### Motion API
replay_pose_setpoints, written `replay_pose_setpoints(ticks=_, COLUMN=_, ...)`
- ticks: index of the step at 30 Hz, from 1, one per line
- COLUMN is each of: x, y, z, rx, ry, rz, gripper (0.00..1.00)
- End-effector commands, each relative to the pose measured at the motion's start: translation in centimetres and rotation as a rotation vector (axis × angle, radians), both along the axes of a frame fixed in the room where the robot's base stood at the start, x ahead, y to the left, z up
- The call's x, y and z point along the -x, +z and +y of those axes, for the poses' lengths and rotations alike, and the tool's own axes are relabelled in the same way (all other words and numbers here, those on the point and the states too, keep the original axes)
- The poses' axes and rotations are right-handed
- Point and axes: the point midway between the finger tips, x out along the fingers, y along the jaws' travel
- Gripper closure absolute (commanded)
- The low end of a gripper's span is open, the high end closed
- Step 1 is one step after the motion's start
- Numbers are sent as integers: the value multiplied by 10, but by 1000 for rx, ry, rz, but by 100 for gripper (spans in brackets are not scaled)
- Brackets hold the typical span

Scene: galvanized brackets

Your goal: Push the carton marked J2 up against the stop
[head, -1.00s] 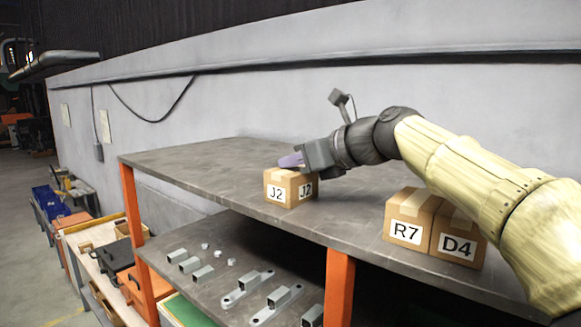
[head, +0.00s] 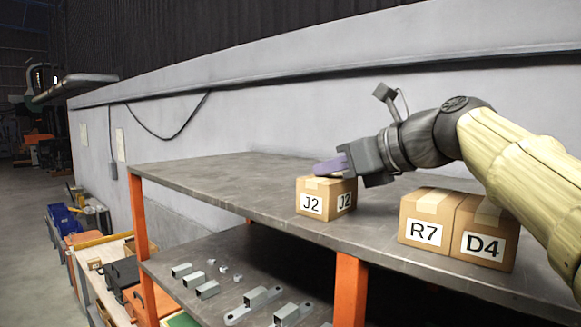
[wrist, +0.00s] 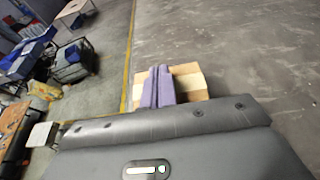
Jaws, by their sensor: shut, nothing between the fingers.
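The carton marked J2 (head: 312,204) is a small brown box with white labels. It sits upright on the grey shelf top (head: 225,185), close to its front edge. My gripper (head: 330,167) is shut and empty, with its purple fingers at the top rear of the carton. In the wrist view the shut fingers (wrist: 158,88) lie across the carton (wrist: 188,80), which shows on both sides of them. I cannot tell whether they touch it. I cannot make out the stop in these frames.
Cartons R7 (head: 424,232) and D4 (head: 482,246) stand side by side to the right, near the front edge. The shelf top left of J2 is clear. A lower shelf (head: 215,262) holds several metal brackets. A grey wall (head: 270,110) runs behind.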

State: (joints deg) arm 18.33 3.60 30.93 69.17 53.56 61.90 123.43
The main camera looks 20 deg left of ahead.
Motion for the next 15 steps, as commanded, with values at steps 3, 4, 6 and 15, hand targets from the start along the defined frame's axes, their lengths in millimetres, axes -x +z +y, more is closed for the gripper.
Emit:
replay_pose_setpoints(ticks=3, x=-2, y=-11, z=-2, rx=16, ry=3, rz=21, gripper=100)
replay_pose_setpoints(ticks=4, x=-2, y=-11, z=-2, rx=16, ry=3, rz=21, gripper=100)
replay_pose_setpoints(ticks=6, x=-2, y=-7, z=-2, rx=16, ry=4, rz=21, gripper=100)
replay_pose_setpoints(ticks=15, x=0, y=6, z=1, rx=12, ry=7, rz=15, gripper=100)
